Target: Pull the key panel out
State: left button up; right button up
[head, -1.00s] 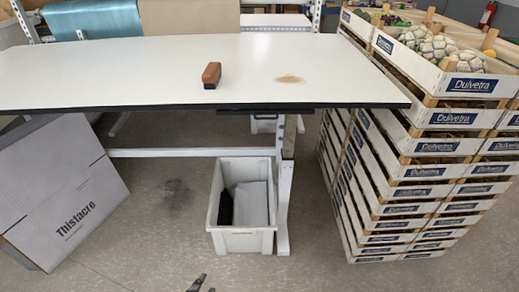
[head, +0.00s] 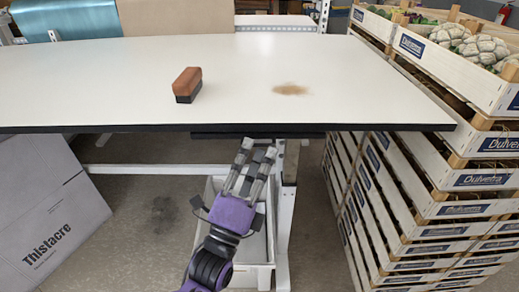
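The key panel looks to be the thin dark slab (head: 212,136) tucked under the front edge of the white table (head: 350,85). Only its narrow front shows, and part of it is hidden behind my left gripper. My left gripper (head: 258,147) points up and away towards the slab's front edge, with its two grey fingers apart and nothing seen between them. I cannot tell whether the fingertips touch the slab. My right gripper is not in view.
A brown and black brush (head: 187,85) and a patch of brown powder (head: 290,89) are on the tabletop. A white bin (head: 262,278) stands below, beside a table leg (head: 285,215). Stacked crates (head: 410,210) stand at right, a grey carton (head: 50,215) at left.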

pick_arm(q)
jog(key=shift+x, duration=0.95)
jog(key=shift+f, duration=0.1)
grip_shut()
